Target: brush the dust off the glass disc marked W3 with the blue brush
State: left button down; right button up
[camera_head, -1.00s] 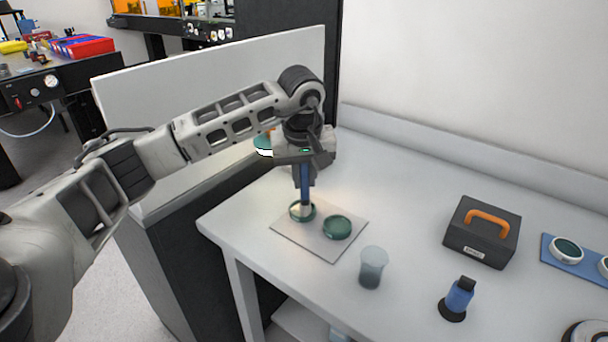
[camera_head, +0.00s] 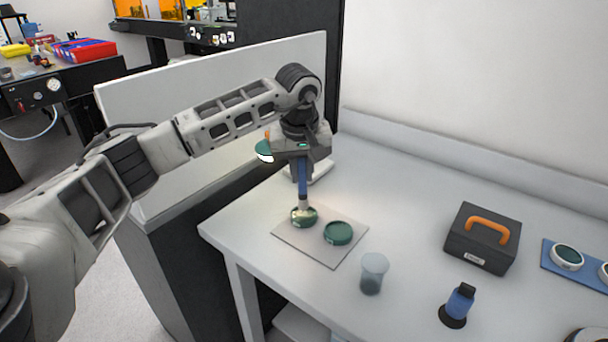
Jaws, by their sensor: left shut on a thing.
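My left gripper (camera_head: 302,160) points down over the near left part of the white table, shut on the blue brush (camera_head: 303,182). The brush stands roughly upright, and its pale bristle end is at the left glass disc (camera_head: 297,219), on or just above it. This disc is round with a green rim and a paler, dusty-looking face. A second green disc (camera_head: 338,232) lies to its right on the same light grey mat (camera_head: 318,250). No W3 marking is readable on either disc. My right gripper is not in view.
A clear cup (camera_head: 373,272) stands right of the mat, with a blue bottle (camera_head: 460,302) farther right. A dark box with an orange handle (camera_head: 482,240) and a blue tray (camera_head: 555,264) with discs are at the right. A low partition (camera_head: 140,110) stands left.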

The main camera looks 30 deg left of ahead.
pick_arm(q)
jog(key=shift+w+a, duration=0.25)
jog(key=shift+a, duration=0.05)
jog(key=shift+f+b, duration=0.3)
jog(key=shift+f, duration=0.2)
dwell(0.7)
jog(key=shift+s, duration=0.1)
jog(key=shift+s+d, duration=0.15)
jog(key=shift+d, duration=0.1)
jog(key=shift+s+d+f+p, duration=0.1)
jog(key=shift+s+d+p, duration=0.2)
jog(key=shift+s+d, duration=0.4)
jog(key=shift+d, duration=0.15)
dwell(0.5)
